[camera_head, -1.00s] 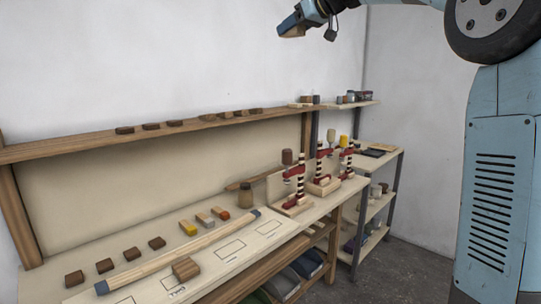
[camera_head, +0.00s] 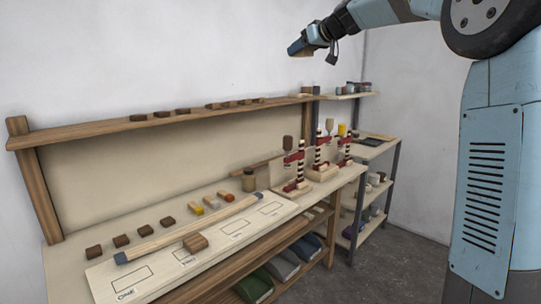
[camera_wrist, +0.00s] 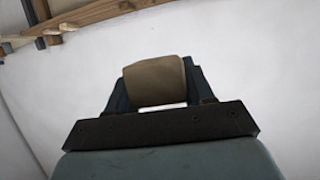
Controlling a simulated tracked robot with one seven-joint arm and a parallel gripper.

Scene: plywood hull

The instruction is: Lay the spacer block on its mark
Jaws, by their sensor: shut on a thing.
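My gripper (camera_head: 298,49) is high in front of the white wall, well above the bench. In the wrist view, a plain brown block (camera_wrist: 155,82) sits between the jaws (camera_wrist: 160,104), which are shut on it. Whether it is the spacer block is not marked. A pale board (camera_head: 215,257) on the bench carries several outlined marks with labels, including ONE (camera_head: 133,278) at the near left. Two other outlines (camera_head: 236,229) and (camera_head: 271,208) are bare. A wooden block (camera_head: 195,242) lies on the board near the second label.
A long blue-ended bar (camera_head: 190,230) lies along the board's back edge. Small brown blocks (camera_head: 121,241) and coloured pieces (camera_head: 196,208) stand behind it. A shelf (camera_head: 165,128) runs above the bench.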

